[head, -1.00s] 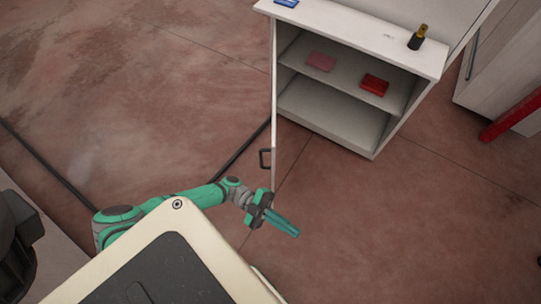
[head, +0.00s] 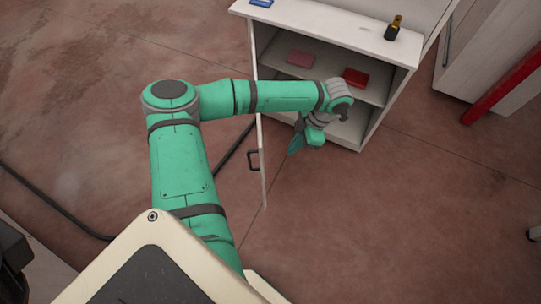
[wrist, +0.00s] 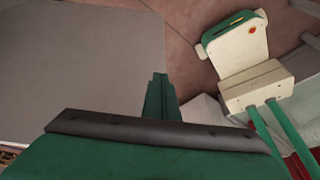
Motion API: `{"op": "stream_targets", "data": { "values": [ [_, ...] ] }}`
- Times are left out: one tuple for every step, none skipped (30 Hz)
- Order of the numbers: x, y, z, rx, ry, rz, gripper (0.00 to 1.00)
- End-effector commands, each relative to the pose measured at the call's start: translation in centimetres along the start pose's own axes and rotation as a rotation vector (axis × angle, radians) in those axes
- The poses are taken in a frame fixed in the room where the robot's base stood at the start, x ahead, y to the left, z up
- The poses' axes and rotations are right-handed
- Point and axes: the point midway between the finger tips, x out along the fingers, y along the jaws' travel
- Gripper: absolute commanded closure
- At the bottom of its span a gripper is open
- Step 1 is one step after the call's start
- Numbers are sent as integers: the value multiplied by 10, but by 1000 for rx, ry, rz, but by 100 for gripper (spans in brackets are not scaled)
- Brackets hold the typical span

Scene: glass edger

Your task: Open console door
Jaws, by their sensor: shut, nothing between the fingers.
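The console is a white cabinet (head: 335,32) at the upper middle of the head view. Its door (head: 262,150) stands open at the left side, swung out towards me and seen nearly edge-on. A dark handle (head: 253,161) is on the door's left, outer face. My gripper (head: 294,148) is shut and empty. It points down on the inner side of the door, in front of the cabinet's opening; whether it touches the door is unclear. In the wrist view the closed fingers (wrist: 160,95) show beside a large grey panel (wrist: 80,60), likely the door's inner face.
A pink item (head: 300,59) and a red item (head: 356,77) lie on the shelf. A dark bottle (head: 393,28) and a blue item (head: 261,3) are on top. A black cable (head: 50,205) lies on the floor at left. The floor at right is mostly clear.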

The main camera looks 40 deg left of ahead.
Motion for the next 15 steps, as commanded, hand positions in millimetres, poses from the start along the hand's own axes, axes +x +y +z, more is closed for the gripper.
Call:
{"op": "stream_targets", "data": {
  "values": [
    [-6, 8, -1, -1, 8, 28, 100],
    [-8, 11, -1, -1, 11, 40, 100],
    [-8, 13, -2, -2, 13, 47, 100],
    [-6, 14, -2, -2, 14, 50, 100],
    [-4, 14, -2, -3, 14, 51, 100],
    [1, 14, -2, -3, 14, 50, 100],
    [5, 14, -2, -3, 13, 48, 100],
    [9, 14, -2, -4, 13, 48, 100],
    [16, 14, -2, -4, 13, 46, 100],
    [21, 14, -2, -5, 13, 45, 100],
    [27, 14, -3, -6, 13, 45, 100],
    [34, 14, -3, -6, 12, 44, 100],
    [40, 15, -3, -6, 13, 44, 100],
    [45, 15, -3, -6, 12, 43, 100],
    [52, 16, -3, -7, 12, 44, 100]
  ]
}}
